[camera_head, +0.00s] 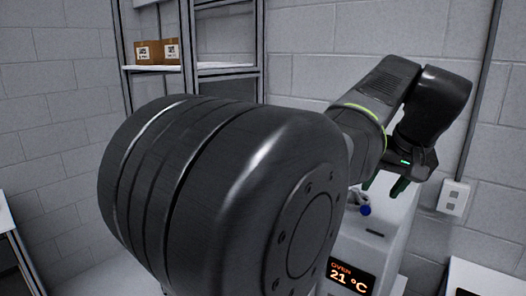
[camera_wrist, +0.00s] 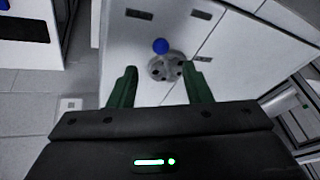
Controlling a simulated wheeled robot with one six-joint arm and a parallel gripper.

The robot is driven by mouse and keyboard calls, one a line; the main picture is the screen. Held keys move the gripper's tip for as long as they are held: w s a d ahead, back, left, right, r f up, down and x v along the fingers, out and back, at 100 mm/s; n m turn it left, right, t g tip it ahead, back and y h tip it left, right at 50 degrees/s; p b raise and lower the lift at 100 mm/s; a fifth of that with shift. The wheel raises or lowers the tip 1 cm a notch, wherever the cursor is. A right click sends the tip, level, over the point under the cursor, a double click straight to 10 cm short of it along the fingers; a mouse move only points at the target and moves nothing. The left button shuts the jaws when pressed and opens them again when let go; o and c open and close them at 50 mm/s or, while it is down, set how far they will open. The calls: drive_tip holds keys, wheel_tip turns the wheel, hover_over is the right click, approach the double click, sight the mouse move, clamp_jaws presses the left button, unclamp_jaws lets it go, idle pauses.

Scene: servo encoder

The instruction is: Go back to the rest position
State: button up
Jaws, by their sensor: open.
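My gripper (camera_head: 386,185) is at the right in the head view, above the white oven housing. In the wrist view my gripper (camera_wrist: 161,88) has its two green fingers apart with nothing between them. Past the fingertips a round grey metal part (camera_wrist: 167,68) with dark holes sits on the white top, with a blue knob (camera_wrist: 160,46) beside it. The blue knob also shows in the head view (camera_head: 365,210), below the gripper. The fingers look clear of both. My large dark arm joint hides the middle of the head view.
The oven (camera_head: 390,250) has a display reading 21 °C. A grey block wall (camera_head: 330,55) stands behind. A white wall box (camera_head: 454,197) is right of the gripper. Table edges show at both lower corners.

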sight(367, 206)
drive_tip(key=x, duration=0.7)
drive_tip(key=shift+w+f+p, duration=0.15)
drive_tip(key=shift+f+p, duration=0.05)
drive_tip(key=shift+p, duration=0.2)
drive_tip(key=shift+r, duration=0.1)
drive_tip(key=b+v, duration=0.2)
drive_tip(key=v, duration=1.1)
drive_tip(key=p+x, duration=0.2)
drive_tip(key=x, duration=1)
drive_tip(key=shift+w+a+f, duration=0.1)
drive_tip(key=shift+f, duration=0.25)
drive_tip(key=shift+w+a+f, duration=0.1)
drive_tip(key=shift+w+f, duration=0.05)
drive_tip(key=shift+f, duration=0.05)
drive_tip(key=shift+a+m+h, duration=0.3)
drive_tip(key=shift+a+m, duration=0.3)
drive_tip(key=shift+m, duration=0.2)
